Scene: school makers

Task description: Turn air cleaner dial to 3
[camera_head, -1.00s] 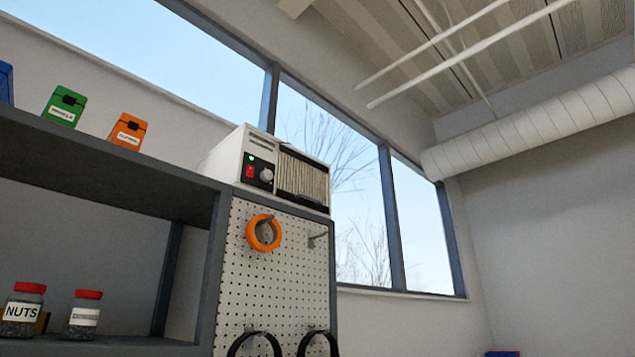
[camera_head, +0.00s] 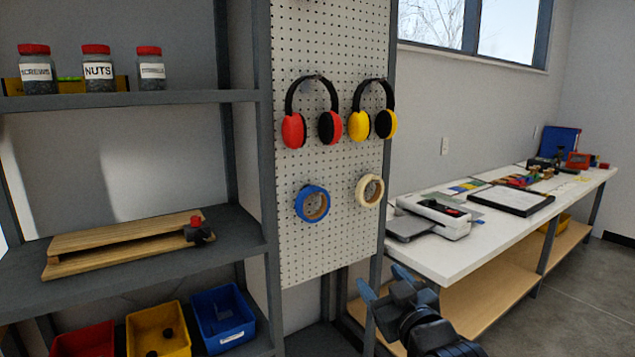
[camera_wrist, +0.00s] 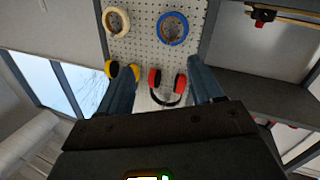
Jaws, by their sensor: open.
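The air cleaner and its dial are not in view now in either camera. In the wrist view, my gripper (camera_wrist: 162,66) points at the pegboard (camera_wrist: 147,30), which appears upside down. The red earmuffs (camera_wrist: 168,82) show between its fingers, apart from them.
Red earmuffs (camera_head: 330,127), yellow earmuffs (camera_head: 372,124), a blue tape roll (camera_head: 301,204) and a cream tape roll (camera_head: 362,192) hang on the pegboard. A shelf (camera_head: 150,240) with jars and bins stands left. The white workbench (camera_head: 440,262) runs right. Floor shows at lower right.

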